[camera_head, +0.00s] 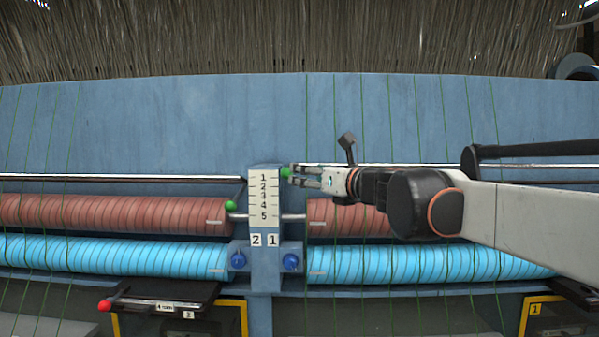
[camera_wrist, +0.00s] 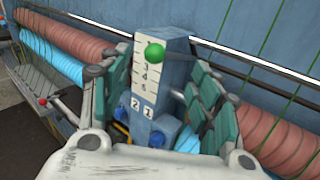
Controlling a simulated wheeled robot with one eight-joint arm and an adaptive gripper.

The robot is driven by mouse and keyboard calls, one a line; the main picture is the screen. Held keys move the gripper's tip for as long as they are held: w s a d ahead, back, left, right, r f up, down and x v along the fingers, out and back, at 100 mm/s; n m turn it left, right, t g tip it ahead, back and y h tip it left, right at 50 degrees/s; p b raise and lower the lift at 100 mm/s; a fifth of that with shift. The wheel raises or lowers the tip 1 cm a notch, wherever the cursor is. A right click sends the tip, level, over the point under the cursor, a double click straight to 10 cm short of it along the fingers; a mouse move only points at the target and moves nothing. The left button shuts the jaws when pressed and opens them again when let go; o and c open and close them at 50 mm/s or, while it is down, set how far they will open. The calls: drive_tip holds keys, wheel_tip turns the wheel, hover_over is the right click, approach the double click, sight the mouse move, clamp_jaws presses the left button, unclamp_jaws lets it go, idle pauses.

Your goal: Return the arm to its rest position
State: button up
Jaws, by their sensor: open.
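My arm (camera_head: 545,218) reaches in from the right in the head view, in front of the machine. My gripper (camera_head: 292,177) points left, its tips close beside a green knob (camera_head: 286,172) near the top of the numbered scale (camera_head: 263,195). In the wrist view my gripper (camera_wrist: 150,75) is open, its green-padded fingers apart on both sides. The green knob (camera_wrist: 154,53) shows between and beyond the fingertips, and nothing is gripped. Whether a finger touches the knob is unclear.
A second green knob (camera_head: 230,206) sits left of the scale, lower down. Red rollers (camera_head: 110,214) and blue rollers (camera_head: 120,256) run across the machine, with thin green threads. A red-tipped lever (camera_head: 105,305) sticks out at lower left. The blue panel (camera_head: 150,125) rises behind.

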drive_tip(key=shift+v, duration=0.9)
drive_tip(key=s+d+f+n+g+h+b, duration=0.15)
drive_tip(key=s+f+n+b, duration=0.5)
drive_tip(key=f, duration=0.65)
drive_tip(key=s+d+f+n+g+h+b, duration=0.15)
drive_tip(key=s+f+n+b, duration=0.55)
drive_tip(key=f, duration=0.7)
drive_tip(key=s+f+n+g+b, duration=0.2)
drive_tip(key=s+f+n+b, duration=0.25)
drive_tip(key=f+b, duration=0.6)
drive_tip(key=s+d+f+n+g+h+b, duration=0.1)
drive_tip(key=s+d+f+n+b, duration=0.3)
drive_tip(key=f, duration=0.8)
drive_tip(key=s+d+f+n+g+h+b, duration=0.1)
drive_tip(key=s+d+f+n+h+b, duration=0.2)
drive_tip(key=s+f, duration=0.4)
drive_tip(key=s+d+f+n+g+h+b, duration=0.1)
drive_tip(key=s+d+f+n+b, duration=0.4)
drive_tip(key=f, duration=1.3)
drive_tip(key=shift+s+d+f+h+b, duration=0.4)
drive_tip(key=shift+d+h+b, duration=0.15)
drive_tip(key=shift+h+b, duration=0.3)
